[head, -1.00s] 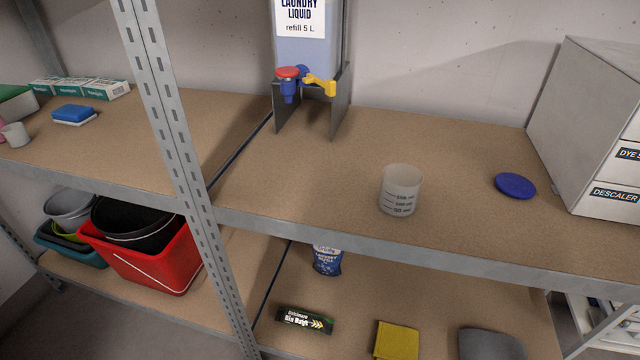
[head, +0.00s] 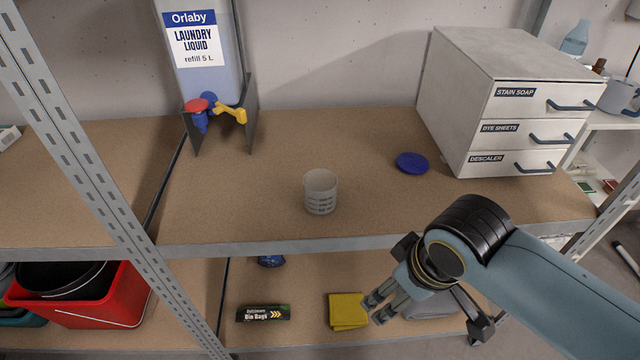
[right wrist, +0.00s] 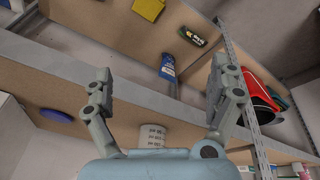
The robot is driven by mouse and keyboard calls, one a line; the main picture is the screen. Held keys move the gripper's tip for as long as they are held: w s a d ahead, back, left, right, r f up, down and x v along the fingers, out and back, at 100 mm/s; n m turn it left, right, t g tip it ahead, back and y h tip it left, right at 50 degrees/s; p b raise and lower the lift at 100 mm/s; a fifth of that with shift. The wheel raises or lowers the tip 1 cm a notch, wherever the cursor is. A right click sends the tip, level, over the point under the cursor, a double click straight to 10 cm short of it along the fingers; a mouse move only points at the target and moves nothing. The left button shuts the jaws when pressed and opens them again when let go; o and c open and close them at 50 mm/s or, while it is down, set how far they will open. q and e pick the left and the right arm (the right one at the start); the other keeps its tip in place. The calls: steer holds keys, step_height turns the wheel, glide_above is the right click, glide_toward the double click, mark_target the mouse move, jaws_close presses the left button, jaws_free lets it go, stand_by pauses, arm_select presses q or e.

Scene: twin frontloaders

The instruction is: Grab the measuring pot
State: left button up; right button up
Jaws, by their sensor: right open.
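The measuring pot (head: 320,193) is a small translucent grey cup with dark markings. It stands upright on the upper shelf near the front edge, and its marked side also shows in the right wrist view (right wrist: 152,135). My right gripper (head: 375,308) is open and empty. It is in front of the shelf, lower and to the right of the pot in the head view, apart from it. In the right wrist view the pot shows beyond the gripper's base, between the two spread fingers (right wrist: 163,92). My left gripper is out of view.
A blue lid (head: 412,163) lies right of the pot, before a drawer unit (head: 470,95). A laundry liquid dispenser (head: 195,70) stands at the back left. A metal upright (head: 85,175) rises at the left. Below lie bin bags (head: 263,313) and a yellow cloth (head: 347,311).

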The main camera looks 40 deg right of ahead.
step_height(320, 180, up, 11)
steer(key=w+m+p, duration=0.2)
steer(key=w, duration=0.1)
steer(key=m+h, duration=0.2)
steer(key=m, duration=0.6)
glide_toward(320, 189)
step_height(320, 189, up, 4)
steer(key=s+a, duration=0.2)
steer(key=s, duration=0.1)
steer(key=shift+m, duration=0.3)
steer(key=x, duration=0.5)
steer(key=shift+w+f, duration=0.1)
steer(key=shift+w, duration=0.15)
steer(key=x, duration=0.5)
steer(key=shift+f, duration=0.35)
steer(key=shift+s, duration=0.1)
steer(key=c, duration=1.2)
